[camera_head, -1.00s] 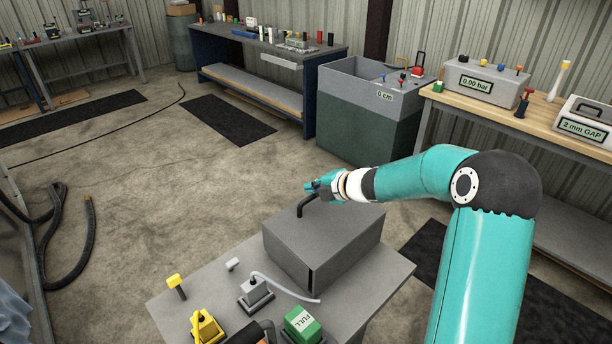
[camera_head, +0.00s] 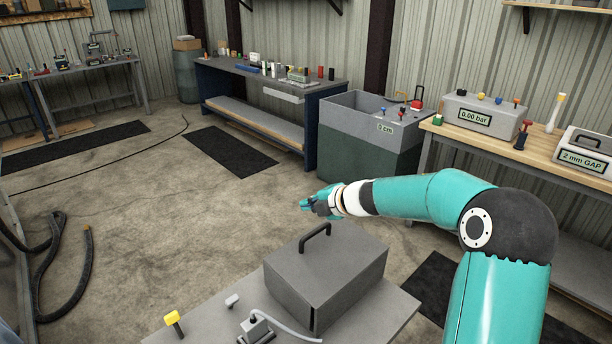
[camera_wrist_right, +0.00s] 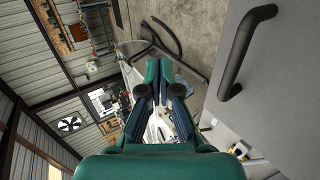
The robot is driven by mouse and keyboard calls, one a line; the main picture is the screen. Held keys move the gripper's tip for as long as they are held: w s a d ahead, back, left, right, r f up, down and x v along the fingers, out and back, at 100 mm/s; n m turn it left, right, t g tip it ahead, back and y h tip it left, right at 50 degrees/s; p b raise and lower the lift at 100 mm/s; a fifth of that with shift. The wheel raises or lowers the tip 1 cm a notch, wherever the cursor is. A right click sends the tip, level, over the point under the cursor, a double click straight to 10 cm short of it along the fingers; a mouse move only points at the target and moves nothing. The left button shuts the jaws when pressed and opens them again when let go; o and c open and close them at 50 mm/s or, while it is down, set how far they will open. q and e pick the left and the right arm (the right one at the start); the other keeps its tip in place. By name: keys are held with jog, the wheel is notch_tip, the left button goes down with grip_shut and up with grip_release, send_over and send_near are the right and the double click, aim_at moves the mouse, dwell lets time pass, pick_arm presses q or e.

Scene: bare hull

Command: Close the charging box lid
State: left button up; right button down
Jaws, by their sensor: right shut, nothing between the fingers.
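The grey charging box (camera_head: 345,290) stands on a grey tabletop, with its lid down as far as I can see. A thin dark slit shows at its front vertical edge. A black bar handle (camera_head: 315,237) stands on top, and it also shows at the right in the right wrist view (camera_wrist_right: 240,50). My right gripper (camera_head: 307,204) is shut and empty. It is just beyond and above the handle, apart from it. In the right wrist view the fingers (camera_wrist_right: 158,75) are together, to the left of the handle. My left gripper is not in view.
A yellow-topped peg (camera_head: 173,320) and a grey plug with a pale cable (camera_head: 258,327) are on the near tabletop (camera_head: 222,320). A tall grey bin (camera_head: 360,140) and a wooden bench (camera_head: 455,130) stand beyond. The floor behind the box is open.

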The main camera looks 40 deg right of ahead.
jog(key=w+d+r+m+t+h, duration=0.1)
jog(key=d+r+h, duration=0.15)
jog(key=r, duration=0.35)
jog(key=w+d+r+t+h, duration=0.1)
jog(key=d+r, duration=0.2)
jog(key=r, duration=0.4)
jog(key=s+d+r+m+g+h+b, duration=0.1)
jog(key=s+d+m+g+h, duration=0.1)
jog(key=s+d+m+h, duration=0.3)
jog(key=s+d+r+m+g+h, duration=0.1)
jog(key=s+d+m+g+h, duration=0.15)
jog(key=d+m, duration=0.35)
jog(key=s+f+m+g+y+b, duration=0.1)
jog(key=s+f+m+g+y, duration=0.1)
jog(key=s+f+m+g, duration=0.15)
jog(key=m+t+y+b, duration=0.1)
jog(key=m+y+b, duration=0.25)
jog(key=y, duration=0.55)
send_over(318, 245)
jog(key=shift+n, duration=0.5)
notch_tip(318, 245, down, 14)
jog(key=shift+f+b, duration=0.25)
jog(key=shift+b, duration=0.1)
jog(key=shift+f+t, duration=0.3)
jog(key=shift+f, duration=0.25)
